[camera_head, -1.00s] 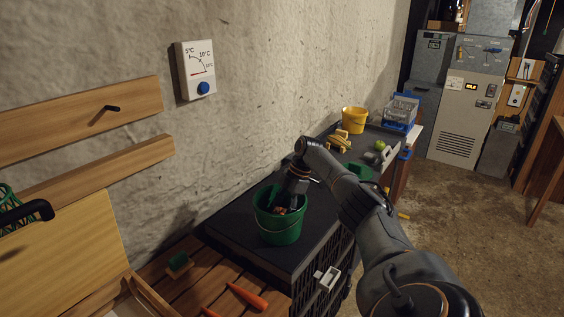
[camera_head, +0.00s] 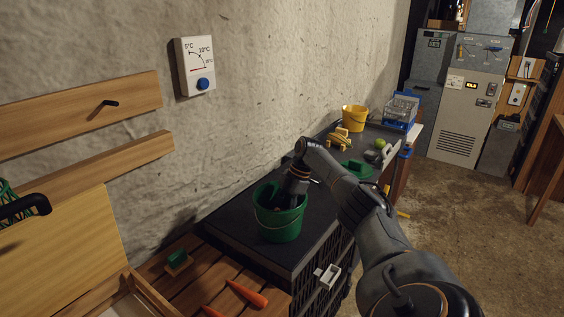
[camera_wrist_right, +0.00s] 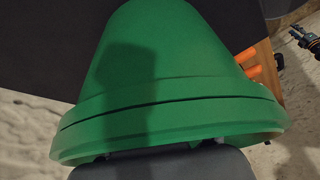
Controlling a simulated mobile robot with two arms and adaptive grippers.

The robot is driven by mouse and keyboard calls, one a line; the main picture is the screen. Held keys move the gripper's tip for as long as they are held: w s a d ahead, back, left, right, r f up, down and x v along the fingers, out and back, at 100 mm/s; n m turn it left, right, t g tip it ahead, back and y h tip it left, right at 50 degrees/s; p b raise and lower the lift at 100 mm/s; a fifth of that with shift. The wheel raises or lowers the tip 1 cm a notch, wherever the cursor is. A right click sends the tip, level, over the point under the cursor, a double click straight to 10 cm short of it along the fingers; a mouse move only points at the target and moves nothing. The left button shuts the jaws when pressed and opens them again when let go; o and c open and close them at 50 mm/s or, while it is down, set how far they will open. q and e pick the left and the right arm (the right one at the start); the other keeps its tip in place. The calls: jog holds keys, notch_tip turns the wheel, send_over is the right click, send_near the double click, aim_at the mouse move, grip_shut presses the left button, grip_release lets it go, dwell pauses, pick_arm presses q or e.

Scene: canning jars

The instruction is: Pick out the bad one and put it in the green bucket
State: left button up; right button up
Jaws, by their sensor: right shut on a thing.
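The green bucket (camera_head: 279,224) stands on the dark cabinet top in the head view. It also fills most of the right wrist view (camera_wrist_right: 160,75), seen from outside with its rim close to the camera. Orange carrots (camera_head: 246,294) lie on the wooden slats in front of the cabinet, and some orange shows in the right wrist view (camera_wrist_right: 250,64).
A yellow bucket (camera_head: 354,118) and a blue-and-grey crate (camera_head: 401,111) stand farther back. Yellow items (camera_head: 339,138) and a green round fruit (camera_head: 380,143) lie before them. A green-and-tan brush-like block (camera_head: 178,262) lies on the slats. The wall borders the left side.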

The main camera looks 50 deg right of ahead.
jog(key=shift+f+b, duration=0.55)
jog(key=shift+f, duration=0.15)
dwell(0.6)
jog(key=o, duration=0.8)
jog(key=shift+r, duration=0.1)
jog(key=v, duration=1.2)
